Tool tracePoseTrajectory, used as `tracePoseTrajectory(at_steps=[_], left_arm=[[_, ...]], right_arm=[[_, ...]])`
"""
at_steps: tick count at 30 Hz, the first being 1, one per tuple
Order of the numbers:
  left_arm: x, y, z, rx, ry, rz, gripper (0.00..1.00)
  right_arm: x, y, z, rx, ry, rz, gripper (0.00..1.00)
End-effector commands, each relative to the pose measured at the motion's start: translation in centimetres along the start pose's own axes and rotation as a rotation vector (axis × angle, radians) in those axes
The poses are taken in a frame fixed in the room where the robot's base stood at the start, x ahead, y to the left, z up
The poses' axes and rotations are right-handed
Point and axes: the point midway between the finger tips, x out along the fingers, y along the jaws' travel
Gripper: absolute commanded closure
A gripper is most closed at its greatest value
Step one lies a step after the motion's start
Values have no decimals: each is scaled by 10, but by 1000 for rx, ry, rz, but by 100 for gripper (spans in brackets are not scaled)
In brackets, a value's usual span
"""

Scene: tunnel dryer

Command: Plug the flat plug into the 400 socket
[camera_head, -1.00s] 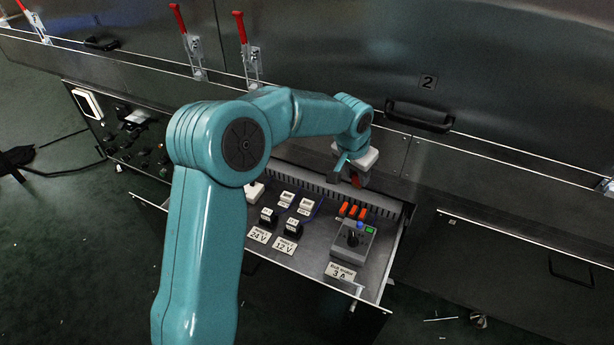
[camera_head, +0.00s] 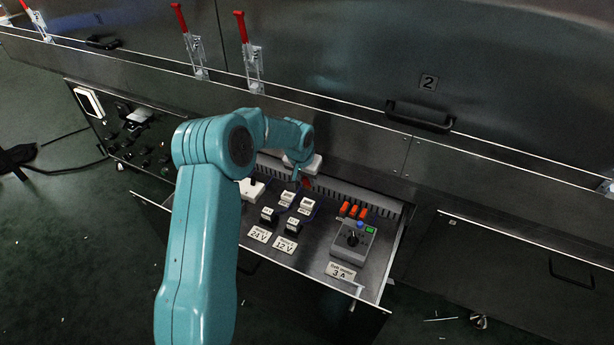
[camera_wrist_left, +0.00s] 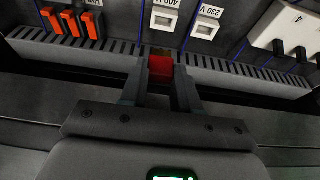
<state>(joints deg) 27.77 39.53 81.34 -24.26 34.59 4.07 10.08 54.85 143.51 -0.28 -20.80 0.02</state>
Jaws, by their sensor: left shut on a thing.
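My left gripper (camera_head: 301,182) is shut on a red plug (camera_wrist_left: 160,70), held between the two dark fingers in the left wrist view. The plug's far end looks darker, and its pins cannot be made out. The 400 V socket (camera_wrist_left: 165,17) is a white block just beyond the fingertips, with its label upside down in the wrist view. The 230 V socket (camera_wrist_left: 207,24) is beside it to the right. In the head view the held red plug (camera_head: 307,183) is above the back of the open drawer, close behind the white sockets, apart from them as far as shows.
A slotted grey cable duct (camera_wrist_left: 235,72) runs along the drawer's back, below the gripper. Orange blocks (camera_head: 353,211) and a grey box with a black knob (camera_head: 352,240) stand to the right. The white block (camera_head: 251,188) is at left. A dark panel rises behind.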

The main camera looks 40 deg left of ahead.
Motion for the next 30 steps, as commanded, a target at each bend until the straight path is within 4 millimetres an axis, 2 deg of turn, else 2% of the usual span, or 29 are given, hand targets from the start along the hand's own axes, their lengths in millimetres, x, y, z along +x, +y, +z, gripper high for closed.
tracePoseTrajectory(at_steps=[8,22,30], left_arm=[[7,0,3,1,1,0,100],[50,0,17,2,0,0,100],[56,0,18,1,1,0,100]], right_arm=[[7,3,0,0,0,0,65],[37,16,-4,10,10,1,65],[39,18,-6,14,14,2,65]])
